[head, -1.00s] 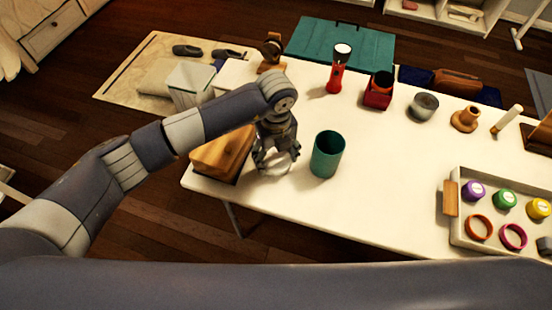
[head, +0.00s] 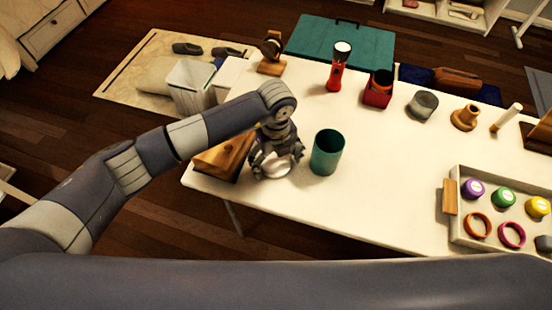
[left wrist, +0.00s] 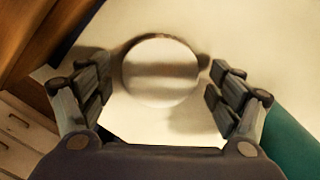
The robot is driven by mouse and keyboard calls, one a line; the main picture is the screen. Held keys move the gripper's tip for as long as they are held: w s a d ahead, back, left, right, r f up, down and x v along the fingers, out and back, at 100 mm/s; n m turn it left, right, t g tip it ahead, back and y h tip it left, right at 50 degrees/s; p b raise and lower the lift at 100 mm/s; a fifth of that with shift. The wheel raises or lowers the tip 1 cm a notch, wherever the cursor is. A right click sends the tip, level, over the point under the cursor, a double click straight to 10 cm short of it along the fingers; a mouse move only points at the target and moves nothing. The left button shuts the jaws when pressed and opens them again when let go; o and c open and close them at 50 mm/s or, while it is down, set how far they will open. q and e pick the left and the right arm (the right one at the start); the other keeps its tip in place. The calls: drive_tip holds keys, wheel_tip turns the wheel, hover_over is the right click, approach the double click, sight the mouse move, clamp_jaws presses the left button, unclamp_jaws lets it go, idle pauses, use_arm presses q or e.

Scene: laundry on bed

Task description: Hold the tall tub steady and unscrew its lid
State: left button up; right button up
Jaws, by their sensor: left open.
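A teal cylinder (head: 327,152), open at the top, stands upright on the white table. Its side shows at the lower right of the left wrist view (left wrist: 293,140). My left gripper (head: 276,168) is open just left of it, pointing down over a pale round disc (head: 277,171). In the left wrist view the disc (left wrist: 160,73) lies between the spread fingers (left wrist: 160,95), with a gap on both sides. I cannot tell whether the disc is a loose lid or the top of a tub. My right gripper is not in view.
A wooden box (head: 222,158) stands close left of my left gripper. Behind are a red flashlight (head: 338,70), a red holder (head: 378,90) and a grey can (head: 423,105). A tray (head: 456,230) with several coloured lids and rings is at right. The table's middle is clear.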

sight(276, 164)
use_arm(q)
drive_tip(key=shift+r, duration=0.6)
wheel_tip(276, 164, up, 11)
drive_tip(key=b, duration=0.1)
drive_tip(key=shift+b, duration=0.3)
